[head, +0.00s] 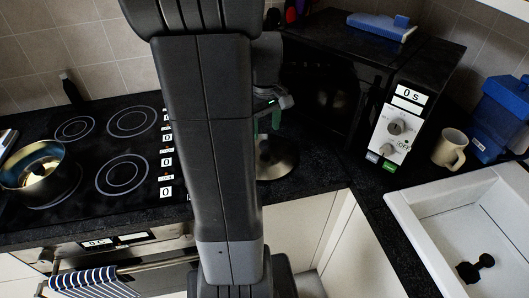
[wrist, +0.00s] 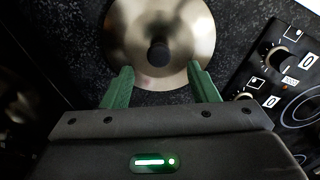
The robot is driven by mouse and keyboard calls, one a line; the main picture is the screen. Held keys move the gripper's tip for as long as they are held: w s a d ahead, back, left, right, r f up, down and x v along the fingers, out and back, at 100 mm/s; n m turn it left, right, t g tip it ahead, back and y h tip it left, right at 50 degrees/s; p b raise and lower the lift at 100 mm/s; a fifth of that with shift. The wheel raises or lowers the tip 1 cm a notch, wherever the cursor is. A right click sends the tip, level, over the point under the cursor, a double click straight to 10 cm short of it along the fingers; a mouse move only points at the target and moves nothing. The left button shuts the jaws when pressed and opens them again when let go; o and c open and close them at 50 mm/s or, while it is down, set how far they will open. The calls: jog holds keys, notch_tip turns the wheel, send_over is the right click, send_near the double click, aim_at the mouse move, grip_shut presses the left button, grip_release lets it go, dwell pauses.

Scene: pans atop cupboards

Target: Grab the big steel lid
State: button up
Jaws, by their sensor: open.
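The big steel lid (wrist: 185,32) lies on the dark speckled countertop, with a round black knob (wrist: 158,54) at its middle. In the head view the lid (head: 279,158) shows partly, to the right of my arm, which hides its left part. My gripper (wrist: 162,82) is open, with its two green fingers apart at the near edge of the lid in the wrist view. The knob lies beyond the fingertips, between their lines, and nothing is held. In the head view only one green finger (head: 276,118) shows, above the lid.
A stove (head: 95,150) with a pan (head: 40,172) is on the left. A microwave (head: 345,95) stands behind and right of the lid. A mug (head: 450,148) and a white sink (head: 465,215) are further right.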

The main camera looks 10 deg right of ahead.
aim_at(265, 143)
jog(key=shift+w+f+p, duration=0.15)
jog(key=shift+f+p, duration=0.05)
jog(key=shift+f, duration=1.7)
jog(key=shift+w+f+p, duration=0.1)
jog(key=shift+f+p, duration=0.05)
jog(key=shift+f, duration=1.7)
jog(key=c, duration=1)
jog(key=shift+c, duration=0.2)
